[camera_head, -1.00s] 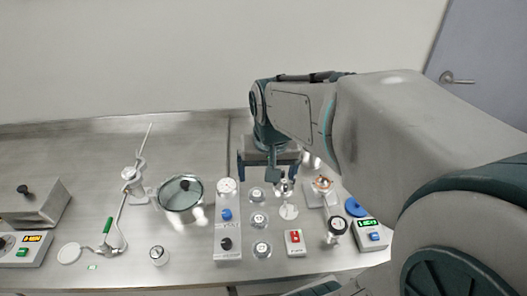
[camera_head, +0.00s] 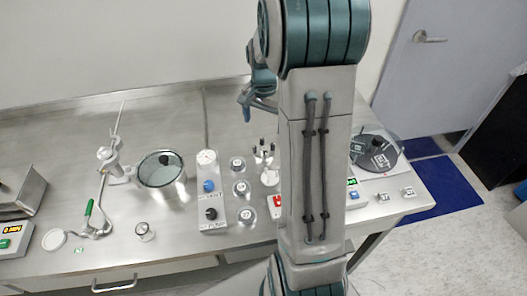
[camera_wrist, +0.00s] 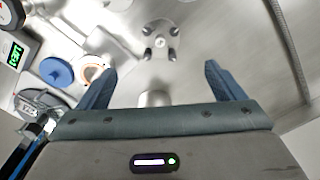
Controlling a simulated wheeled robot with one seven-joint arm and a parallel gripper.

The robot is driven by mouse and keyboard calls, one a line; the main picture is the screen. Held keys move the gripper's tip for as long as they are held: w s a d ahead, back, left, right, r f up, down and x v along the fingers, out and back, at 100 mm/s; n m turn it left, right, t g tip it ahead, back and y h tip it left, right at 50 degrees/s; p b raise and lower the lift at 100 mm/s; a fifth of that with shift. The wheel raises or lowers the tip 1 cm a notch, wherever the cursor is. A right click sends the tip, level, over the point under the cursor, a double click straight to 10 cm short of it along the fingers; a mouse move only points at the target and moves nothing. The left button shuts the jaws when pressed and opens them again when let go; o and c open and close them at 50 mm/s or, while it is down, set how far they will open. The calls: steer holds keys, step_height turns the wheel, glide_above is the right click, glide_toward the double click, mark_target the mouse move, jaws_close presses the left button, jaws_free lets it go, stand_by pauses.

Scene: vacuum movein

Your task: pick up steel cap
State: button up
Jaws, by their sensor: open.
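My gripper (camera_wrist: 160,72) is open, with two blue fingers apart in the wrist view. In the head view its blue finger (camera_head: 246,108) shows left of my arm, above the bench. A small shiny steel piece (camera_wrist: 153,98) shows between the fingers, close to the palm and partly hidden by it. It may be the steel cap, but I cannot tell for sure, nor whether it touches the gripper. A steel stand with several dark-tipped posts (camera_wrist: 160,38) lies beyond the fingertips. In the head view it stands on the bench (camera_head: 263,152), left of my arm.
My arm hides part of the bench. Its back left is clear.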

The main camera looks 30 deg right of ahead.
mark_target(264, 148)
step_height(264, 148, down, 12)
steer(key=shift+w+d+r+p, duration=0.1)
steer(key=shift+r+p, duration=0.05)
steer(key=shift+p, duration=0.8)
steer(key=c, duration=1.1)
